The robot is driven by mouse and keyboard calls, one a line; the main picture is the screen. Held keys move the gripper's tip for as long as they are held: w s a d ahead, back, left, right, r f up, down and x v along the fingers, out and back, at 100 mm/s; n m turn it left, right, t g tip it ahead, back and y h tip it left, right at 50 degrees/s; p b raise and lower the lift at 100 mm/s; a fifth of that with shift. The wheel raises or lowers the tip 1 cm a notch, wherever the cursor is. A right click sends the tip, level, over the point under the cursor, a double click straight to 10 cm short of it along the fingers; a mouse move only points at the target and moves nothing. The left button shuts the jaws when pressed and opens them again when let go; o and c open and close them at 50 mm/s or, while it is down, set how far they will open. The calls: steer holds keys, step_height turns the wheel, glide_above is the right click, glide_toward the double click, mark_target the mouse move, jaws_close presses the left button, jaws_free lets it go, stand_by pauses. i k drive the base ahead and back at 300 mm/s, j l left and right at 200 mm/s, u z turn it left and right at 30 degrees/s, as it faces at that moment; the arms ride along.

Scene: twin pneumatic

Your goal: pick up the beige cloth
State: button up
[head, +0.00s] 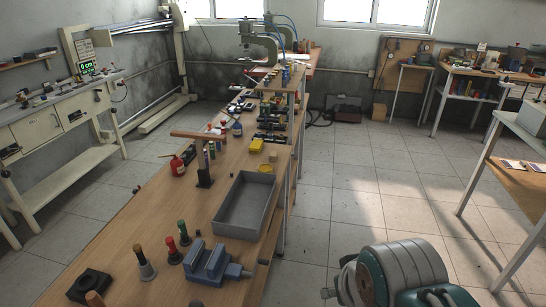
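I cannot pick out a beige cloth for certain in the head view. A small beige item (273,156) lies on the long wooden workbench (135,219), past the grey tray and near a yellow box (256,145). It is too small to tell whether it is cloth. My gripper does not show in this view.
Presses (260,45) stand at the far end. Tiled floor (345,190) is open to the right; more benches line the walls.

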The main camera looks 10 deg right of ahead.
mark_target(273, 156)
steer(key=i+l, duration=1)
steer(key=i, duration=0.15)
steer(key=i+l, duration=0.95)
steer(key=i, duration=0.2)
steer(key=i+l+u, duration=0.1)
steer(key=u, duration=0.35)
steer(key=i+l+u, duration=0.1)
steer(key=u, duration=0.35)
steer(key=i+l+u, duration=0.1)
steer(key=u, duration=0.35)
steer(key=i+j+u, duration=0.1)
steer(key=u, duration=0.35)
steer(key=i+u, duration=0.3)
steer(key=u, duration=0.15)
